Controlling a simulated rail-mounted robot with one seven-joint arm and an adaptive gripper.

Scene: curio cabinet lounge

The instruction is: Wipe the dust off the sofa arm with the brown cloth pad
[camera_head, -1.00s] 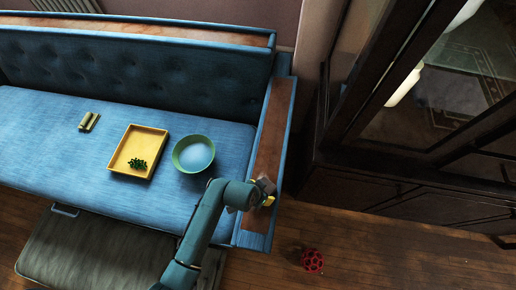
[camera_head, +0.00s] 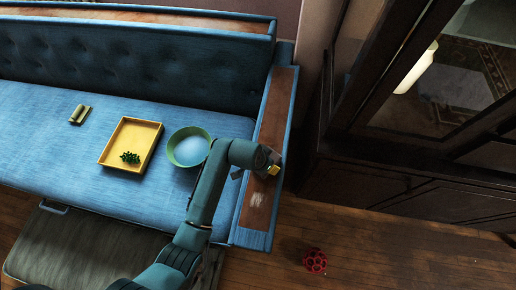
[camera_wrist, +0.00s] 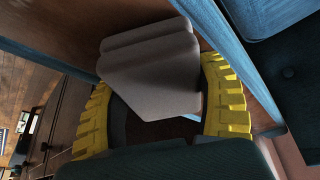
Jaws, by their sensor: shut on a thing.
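The sofa arm (camera_head: 266,135) is a wooden top with blue sides at the right end of the blue sofa. A pale dust patch (camera_head: 258,199) lies on its front half, nearer the camera than my gripper. My gripper (camera_head: 273,170) is over the middle of the sofa arm. In the wrist view its yellow fingers are shut on a grey-brown cloth pad (camera_wrist: 150,67), which lies against or just above the wood; I cannot tell if it touches. In the head view the pad is mostly hidden by my gripper.
A dark cabinet (camera_head: 380,190) stands to the right. A red openwork ball (camera_head: 315,261) lies on the floor.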

